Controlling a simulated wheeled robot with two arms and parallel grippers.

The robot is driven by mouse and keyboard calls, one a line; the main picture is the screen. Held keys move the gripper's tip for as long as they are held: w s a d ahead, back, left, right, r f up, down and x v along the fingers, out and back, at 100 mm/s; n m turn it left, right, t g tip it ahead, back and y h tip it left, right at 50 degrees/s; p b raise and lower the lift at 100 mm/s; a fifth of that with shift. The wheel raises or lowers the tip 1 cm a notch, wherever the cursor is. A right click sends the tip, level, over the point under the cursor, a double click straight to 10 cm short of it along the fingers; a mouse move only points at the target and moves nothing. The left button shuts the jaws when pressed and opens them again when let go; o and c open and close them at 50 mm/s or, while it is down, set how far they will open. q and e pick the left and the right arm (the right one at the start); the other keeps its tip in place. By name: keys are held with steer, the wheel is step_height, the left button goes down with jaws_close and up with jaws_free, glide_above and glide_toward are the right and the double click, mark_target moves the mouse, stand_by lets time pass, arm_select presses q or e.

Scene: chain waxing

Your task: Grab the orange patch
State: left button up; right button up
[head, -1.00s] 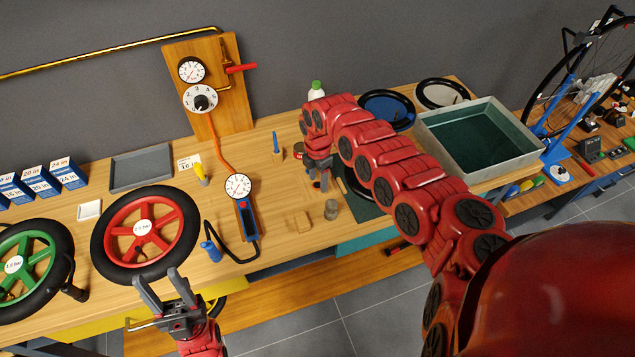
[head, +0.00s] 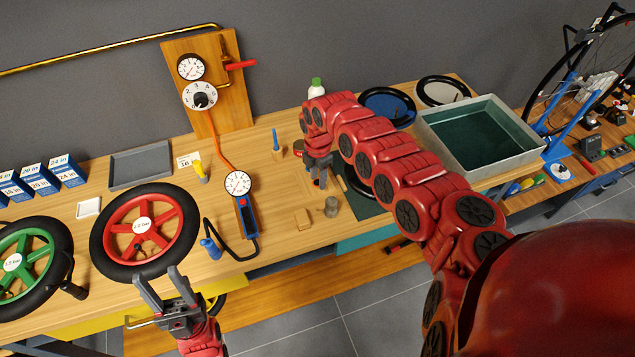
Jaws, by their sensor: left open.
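A small tan-orange square piece (head: 302,219) lies on the wooden bench, left of a small grey-brown round jar (head: 331,206). I cannot tell whether this piece is the orange patch; no brighter orange patch shows clearly. My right gripper (head: 319,183) points down over the bench, behind the piece and the jar, beside the dark green mat (head: 366,209). Its fingers look small and dark, and whether they hold anything is not clear. My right arm hides part of the bench. My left gripper (head: 161,283) is open and empty in front of the red wheel (head: 157,240).
A pressure gauge pump (head: 240,193) with a black hose stands left of the piece. A blue-tipped tool in a wooden holder (head: 277,154) stands behind. A green wheel (head: 22,258) lies at the left. A grey water tub (head: 470,166) stands at the right.

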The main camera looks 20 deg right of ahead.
jaws_close()
steer(key=shift+r, duration=0.3)
